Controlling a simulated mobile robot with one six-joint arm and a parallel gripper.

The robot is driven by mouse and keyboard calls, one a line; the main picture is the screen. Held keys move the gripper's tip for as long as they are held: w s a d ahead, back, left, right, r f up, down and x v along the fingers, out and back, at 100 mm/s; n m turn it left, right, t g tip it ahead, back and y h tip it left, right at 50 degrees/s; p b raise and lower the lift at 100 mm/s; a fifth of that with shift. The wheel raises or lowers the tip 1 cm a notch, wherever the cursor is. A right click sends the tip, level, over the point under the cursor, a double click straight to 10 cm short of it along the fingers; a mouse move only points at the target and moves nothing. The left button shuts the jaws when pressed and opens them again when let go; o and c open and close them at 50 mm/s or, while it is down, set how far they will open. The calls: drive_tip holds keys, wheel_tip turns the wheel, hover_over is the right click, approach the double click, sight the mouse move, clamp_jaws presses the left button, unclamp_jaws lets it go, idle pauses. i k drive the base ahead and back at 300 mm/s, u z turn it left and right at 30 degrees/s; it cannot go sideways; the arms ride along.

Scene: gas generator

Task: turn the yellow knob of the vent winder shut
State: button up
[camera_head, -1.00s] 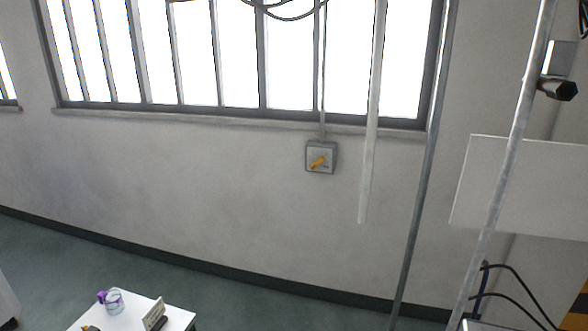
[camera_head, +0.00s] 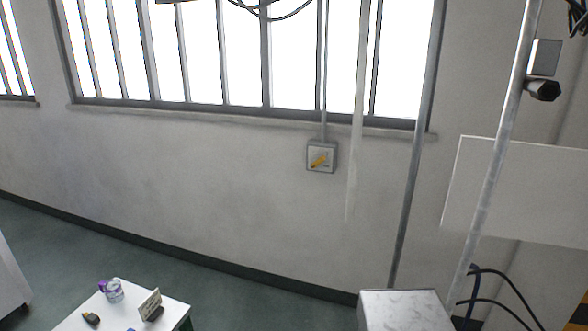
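The yellow knob (camera_head: 319,161) sits on a small square grey box, the vent winder (camera_head: 328,149), fixed to the wall below the window. The knob's handle lies slanted, its lower end to the left and its upper end to the right. A thin conduit runs up from the box past the window. My gripper is not in this view.
A white table (camera_head: 75,321) with a jar (camera_head: 112,290), a small sign (camera_head: 150,304) and other small items stands at bottom left. A grey box-like top (camera_head: 405,312) stands at bottom right. Vertical pipes (camera_head: 417,150) and a white panel (camera_head: 520,185) are at right.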

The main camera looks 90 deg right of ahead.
sight(320, 160)
drive_tip(key=z, duration=0.75)
drive_tip(key=k, duration=0.1)
drive_tip(key=u, duration=2)
drive_tip(key=k, duration=0.95)
drive_tip(key=z, duration=2)
